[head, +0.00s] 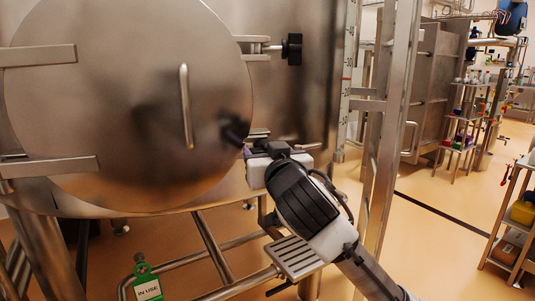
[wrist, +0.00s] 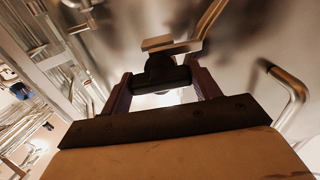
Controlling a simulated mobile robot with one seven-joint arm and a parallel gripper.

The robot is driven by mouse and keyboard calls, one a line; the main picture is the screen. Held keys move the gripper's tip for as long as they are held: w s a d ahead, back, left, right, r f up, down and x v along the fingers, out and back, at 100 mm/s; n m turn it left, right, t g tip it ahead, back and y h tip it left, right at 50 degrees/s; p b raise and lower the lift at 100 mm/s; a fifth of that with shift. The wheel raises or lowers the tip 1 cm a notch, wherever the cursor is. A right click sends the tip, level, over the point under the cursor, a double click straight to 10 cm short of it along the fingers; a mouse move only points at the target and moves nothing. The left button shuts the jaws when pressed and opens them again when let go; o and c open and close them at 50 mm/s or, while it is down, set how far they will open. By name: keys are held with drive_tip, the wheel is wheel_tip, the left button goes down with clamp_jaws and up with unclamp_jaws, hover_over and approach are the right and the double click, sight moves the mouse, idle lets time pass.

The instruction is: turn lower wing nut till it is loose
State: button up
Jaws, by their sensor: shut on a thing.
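The lower wing nut (wrist: 163,72) is black and sits between the two fingers of my gripper (wrist: 162,84) in the wrist view. The fingers are shut on it from both sides. A metal bracket (wrist: 172,46) lies just beyond it. In the head view my gripper (head: 258,149) is at the lower right edge of the round hopper lid (head: 120,90), and the lower wing nut is mostly hidden by it. The upper wing nut (head: 291,48) is black and sits in its bracket (head: 258,48), apart from my gripper.
A bar handle (head: 186,106) stands out from the lid. A metal frame post (head: 391,110) rises to the right of my gripper. A perforated step (head: 295,257) and a green "IN USE" tag (head: 147,284) are below. Shelves (head: 512,220) stand at far right; open floor lies between.

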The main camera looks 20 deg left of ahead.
drive_tip(key=n, duration=0.4)
drive_tip(key=shift+n+b, duration=0.3)
drive_tip(key=shift+n, duration=0.1)
drive_tip(key=n, duration=0.4)
drive_tip(key=shift+n+b, duration=0.3)
drive_tip(key=n, duration=0.4)
drive_tip(key=shift+n, duration=0.3)
drive_tip(key=shift+n+b, duration=0.4)
drive_tip(key=shift+n, duration=1.5)
drive_tip(key=o, duration=1)
drive_tip(key=b+v, duration=0.1)
drive_tip(key=v, duration=1.3)
drive_tip(key=shift+r+b, duration=0.1)
drive_tip(key=shift+b, duration=0.2)
